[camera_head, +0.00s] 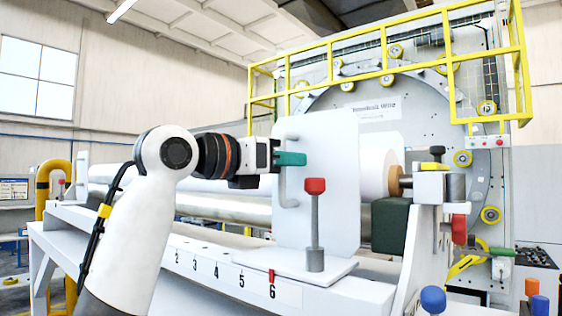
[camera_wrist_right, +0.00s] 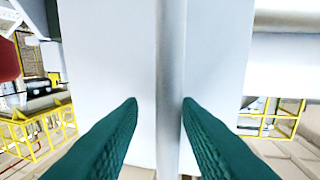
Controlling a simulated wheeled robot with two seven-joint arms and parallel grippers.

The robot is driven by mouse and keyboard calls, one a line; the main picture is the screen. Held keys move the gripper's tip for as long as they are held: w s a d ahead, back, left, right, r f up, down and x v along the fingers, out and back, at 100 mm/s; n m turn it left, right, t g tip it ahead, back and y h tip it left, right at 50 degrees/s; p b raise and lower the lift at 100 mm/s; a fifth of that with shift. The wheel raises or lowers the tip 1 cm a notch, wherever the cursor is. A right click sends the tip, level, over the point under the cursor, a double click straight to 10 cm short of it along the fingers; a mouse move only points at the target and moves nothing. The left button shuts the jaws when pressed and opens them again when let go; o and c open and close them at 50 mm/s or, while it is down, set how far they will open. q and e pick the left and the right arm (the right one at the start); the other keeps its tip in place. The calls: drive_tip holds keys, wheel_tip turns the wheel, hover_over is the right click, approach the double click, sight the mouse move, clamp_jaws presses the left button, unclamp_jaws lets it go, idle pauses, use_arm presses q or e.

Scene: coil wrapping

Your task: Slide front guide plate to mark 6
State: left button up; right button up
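The front guide plate (camera_head: 335,180) is a white upright panel on a flat foot (camera_head: 295,265), with a grey vertical bar handle (camera_head: 291,190) on its left. A red pointer (camera_head: 271,275) at the foot's front edge stands right above the number 6 on the scale (camera_head: 225,277). My right gripper (camera_head: 291,159) is at the handle with its teal fingers. In the right wrist view, the fingers (camera_wrist_right: 160,103) are apart, with the handle bar (camera_wrist_right: 171,60) between their lines. A gap shows on the left; the right finger is very close to the bar. My left gripper is out of view.
A red-topped clamp lever (camera_head: 315,215) stands upright on the foot. Long rollers (camera_head: 225,205) run behind the scale rail. A white roll (camera_head: 378,170) and a dark green block (camera_head: 389,225) are right of the plate. A yellow railing (camera_head: 385,50) is above.

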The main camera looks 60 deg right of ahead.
drive_tip(key=shift+s, duration=0.1)
drive_tip(key=b+v, duration=0.4)
drive_tip(key=v, duration=0.8)
drive_tip(key=shift+r, duration=0.1)
idle(0.3)
